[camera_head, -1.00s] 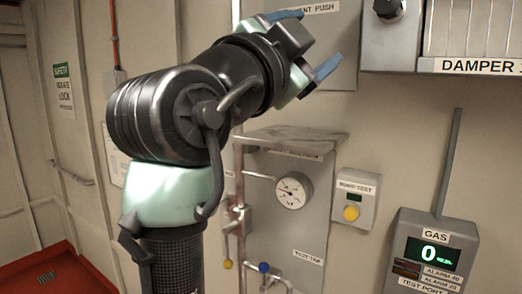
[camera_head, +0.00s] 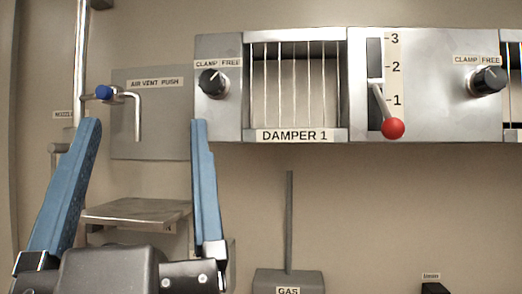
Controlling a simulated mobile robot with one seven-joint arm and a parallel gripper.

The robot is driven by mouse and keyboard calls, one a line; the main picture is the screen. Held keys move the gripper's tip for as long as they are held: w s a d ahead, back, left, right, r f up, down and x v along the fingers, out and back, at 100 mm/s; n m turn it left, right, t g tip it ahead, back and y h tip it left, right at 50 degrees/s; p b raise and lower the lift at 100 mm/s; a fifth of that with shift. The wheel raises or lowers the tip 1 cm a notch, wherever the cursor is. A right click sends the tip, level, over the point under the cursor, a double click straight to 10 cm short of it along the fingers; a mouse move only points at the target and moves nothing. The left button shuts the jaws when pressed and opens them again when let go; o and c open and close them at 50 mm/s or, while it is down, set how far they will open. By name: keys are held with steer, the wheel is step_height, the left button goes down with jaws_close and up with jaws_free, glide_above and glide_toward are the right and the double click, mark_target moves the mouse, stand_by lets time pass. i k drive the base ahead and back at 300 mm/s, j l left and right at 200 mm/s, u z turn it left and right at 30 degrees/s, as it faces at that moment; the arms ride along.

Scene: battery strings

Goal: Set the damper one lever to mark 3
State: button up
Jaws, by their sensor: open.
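The damper one lever is a grey rod with a red ball (camera_head: 392,128), to the right of the DAMPER 1 grille (camera_head: 295,90). The rod leaves a dark vertical slot (camera_head: 375,55) between marks 1 and 2 on the 1–3 scale (camera_head: 394,70), and the ball hangs below mark 1. My gripper (camera_head: 145,122) is open and empty, its blue fingers pointing up at the lower left. It is well left of the lever and appears apart from it. One clamp knob (camera_head: 212,83) is left of the grille; another clamp knob (camera_head: 488,80) is right of the scale.
An AIR VENT PUSH plate (camera_head: 152,140) with a bent metal handle (camera_head: 137,112) is behind my fingers. A small shelf (camera_head: 135,212) juts out below it. A GAS box (camera_head: 288,282) with an upright rod (camera_head: 290,220) is at bottom centre. The wall below the lever is clear.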

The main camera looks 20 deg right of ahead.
mark_target(393, 128)
steer(key=z, duration=1)
